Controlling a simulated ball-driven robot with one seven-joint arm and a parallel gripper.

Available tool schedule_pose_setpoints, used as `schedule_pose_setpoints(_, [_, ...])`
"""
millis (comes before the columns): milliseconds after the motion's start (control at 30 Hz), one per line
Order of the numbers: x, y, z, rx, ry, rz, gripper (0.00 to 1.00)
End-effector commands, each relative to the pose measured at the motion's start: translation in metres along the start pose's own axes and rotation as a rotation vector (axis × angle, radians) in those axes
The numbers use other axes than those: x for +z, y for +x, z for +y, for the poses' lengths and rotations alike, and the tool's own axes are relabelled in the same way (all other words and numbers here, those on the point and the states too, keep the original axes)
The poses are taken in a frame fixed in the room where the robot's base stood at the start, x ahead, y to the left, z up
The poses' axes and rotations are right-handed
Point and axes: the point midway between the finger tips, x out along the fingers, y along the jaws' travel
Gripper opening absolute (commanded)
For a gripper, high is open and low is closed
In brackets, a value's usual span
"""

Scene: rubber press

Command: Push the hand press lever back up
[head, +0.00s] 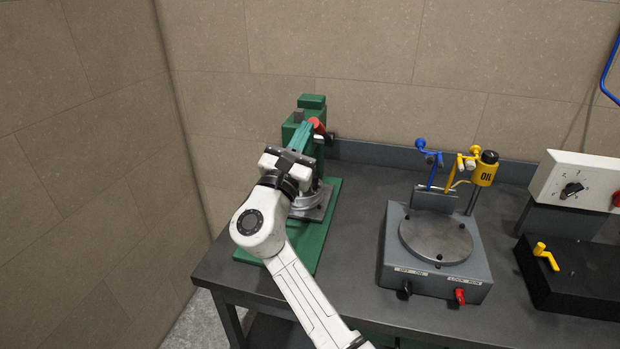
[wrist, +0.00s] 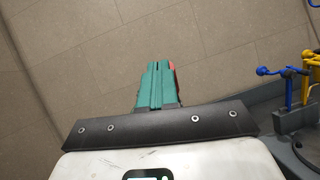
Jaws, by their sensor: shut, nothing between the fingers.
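The hand press (head: 312,102) is green and stands at the left end of the bench, on a long green base (head: 315,240). A red lever grip (head: 318,126) shows on the right side of its upper part. My gripper (head: 305,130) has teal fingers that lie together, empty, and reach to just left of the red grip in the head view. The wrist view shows the shut fingers (wrist: 153,85) with a sliver of red grip (wrist: 172,80) behind their right edge. I cannot tell whether they touch. My arm and fingers hide much of the press and the lever's arm.
A grey device (head: 435,250) with a round plate, blue and yellow levers and a yellow oil cup (head: 484,172) stands right of the press. A white control box (head: 580,185) and a black box (head: 575,280) are farther right. Walls close off the back and left.

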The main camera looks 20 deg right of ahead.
Motion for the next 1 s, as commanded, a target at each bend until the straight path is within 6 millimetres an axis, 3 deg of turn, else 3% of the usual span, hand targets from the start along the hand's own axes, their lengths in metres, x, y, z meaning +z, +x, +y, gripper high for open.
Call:
schedule_pose_setpoints(33, [0.009,0.014,0.004,-0.002,0.001,-0.005,0.0])
schedule_pose_setpoints(200, [0.024,0.046,0.013,-0.002,0.001,-0.004,0.0])
schedule_pose_setpoints(500, [0.037,0.088,0.02,-0.001,-0.001,-0.002,0.0])
schedule_pose_setpoints(700, [0.04,0.102,0.023,-0.001,0.0,-0.001,0.0])
schedule_pose_setpoints(1000, [0.04,0.106,0.024,0.001,-0.001,0.0,0.0])
